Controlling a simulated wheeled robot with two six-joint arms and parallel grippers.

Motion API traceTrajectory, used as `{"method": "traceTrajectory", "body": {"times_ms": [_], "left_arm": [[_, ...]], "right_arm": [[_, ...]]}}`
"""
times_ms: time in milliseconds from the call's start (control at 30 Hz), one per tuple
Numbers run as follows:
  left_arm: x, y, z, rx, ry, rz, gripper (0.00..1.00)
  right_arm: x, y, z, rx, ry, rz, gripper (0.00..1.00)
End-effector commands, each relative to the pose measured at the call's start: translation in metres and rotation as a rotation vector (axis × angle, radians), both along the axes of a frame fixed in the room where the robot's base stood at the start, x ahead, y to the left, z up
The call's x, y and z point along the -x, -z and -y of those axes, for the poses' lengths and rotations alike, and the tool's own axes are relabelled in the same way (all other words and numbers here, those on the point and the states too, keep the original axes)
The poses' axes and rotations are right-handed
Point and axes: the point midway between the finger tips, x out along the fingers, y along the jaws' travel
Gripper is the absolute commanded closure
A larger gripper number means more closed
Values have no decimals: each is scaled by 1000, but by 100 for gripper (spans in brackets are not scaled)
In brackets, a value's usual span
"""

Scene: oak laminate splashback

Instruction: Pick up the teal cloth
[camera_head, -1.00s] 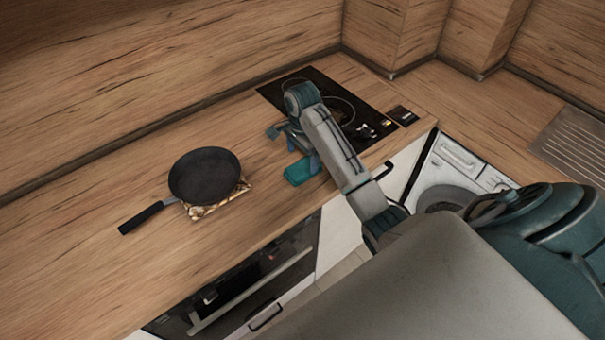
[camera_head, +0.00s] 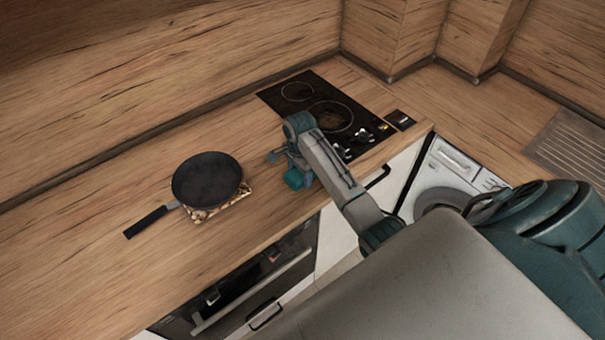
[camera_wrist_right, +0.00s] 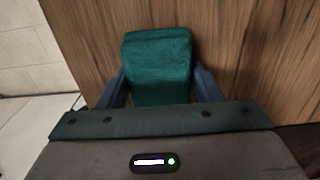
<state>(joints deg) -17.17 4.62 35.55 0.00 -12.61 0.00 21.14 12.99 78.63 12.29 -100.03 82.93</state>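The teal cloth (camera_head: 294,180) shows as a small folded block near the counter's front edge, partly hidden by my right gripper. In the right wrist view the cloth (camera_wrist_right: 158,62) fills the space between the two blue fingers, which press along its left and right sides. My right gripper (camera_head: 291,171) appears shut on it; it also shows in the right wrist view (camera_wrist_right: 161,88). I cannot tell whether the cloth is clear of the counter. My left gripper is not in view.
A black frying pan (camera_head: 207,178) sits on a patterned mat (camera_head: 222,206) to the left, its handle pointing front-left. A black hob (camera_head: 298,91) lies behind my right gripper. The wooden counter (camera_head: 110,190) is clear left of the pan. A splashback (camera_head: 150,70) runs behind.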

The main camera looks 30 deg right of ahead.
Motion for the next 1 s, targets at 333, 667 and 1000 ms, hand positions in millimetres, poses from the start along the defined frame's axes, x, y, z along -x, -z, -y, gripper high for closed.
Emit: {"method": "traceTrajectory", "body": {"times_ms": [333, 667, 1000], "left_arm": [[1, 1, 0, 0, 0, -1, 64], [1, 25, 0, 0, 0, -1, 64], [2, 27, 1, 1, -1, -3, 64]], "right_arm": [[0, -1, 0, 0, 0, 1, 64], [-2, -30, 1, 1, -2, 7, 64], [73, -46, -34, -2, -2, -1, 64]]}}
